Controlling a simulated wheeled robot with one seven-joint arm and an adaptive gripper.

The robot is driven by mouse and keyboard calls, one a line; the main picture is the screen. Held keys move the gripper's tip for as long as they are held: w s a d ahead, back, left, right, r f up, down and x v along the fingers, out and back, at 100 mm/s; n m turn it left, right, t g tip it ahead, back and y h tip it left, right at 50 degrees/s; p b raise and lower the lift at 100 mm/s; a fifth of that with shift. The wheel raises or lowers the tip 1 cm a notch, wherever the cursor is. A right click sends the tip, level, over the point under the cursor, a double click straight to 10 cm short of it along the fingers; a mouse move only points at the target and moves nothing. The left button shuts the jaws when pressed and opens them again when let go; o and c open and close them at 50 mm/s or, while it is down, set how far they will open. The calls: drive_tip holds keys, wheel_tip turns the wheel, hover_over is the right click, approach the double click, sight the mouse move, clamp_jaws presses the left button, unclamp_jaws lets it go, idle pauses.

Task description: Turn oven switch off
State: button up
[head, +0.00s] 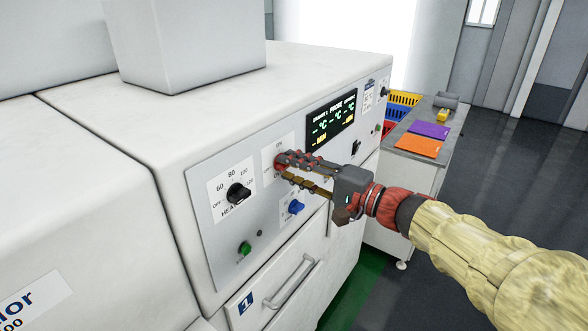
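The white oven's control panel (225,190) fills the middle of the head view. My gripper (279,166) reaches in from the right, with its fingertips at a red switch (278,160) on a white label plate. The fingers hide most of this switch, so its position cannot be read. The two fingers look a little apart around or beside the switch. I cannot tell whether they touch it. A black heater knob (238,193) with temperature marks sits to the left, a blue knob (295,207) below, and a green button (245,248) lower left. The display (331,122) is lit.
A drawer handle (292,281) juts out below the panel. A grey side table (408,142) stands to the right with a purple sheet (429,130) and an orange sheet (418,146). Yellow, red and blue crates (403,98) are behind it. The floor at right is clear.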

drive_tip(key=shift+d, duration=0.1)
drive_tip(key=v, duration=1.2)
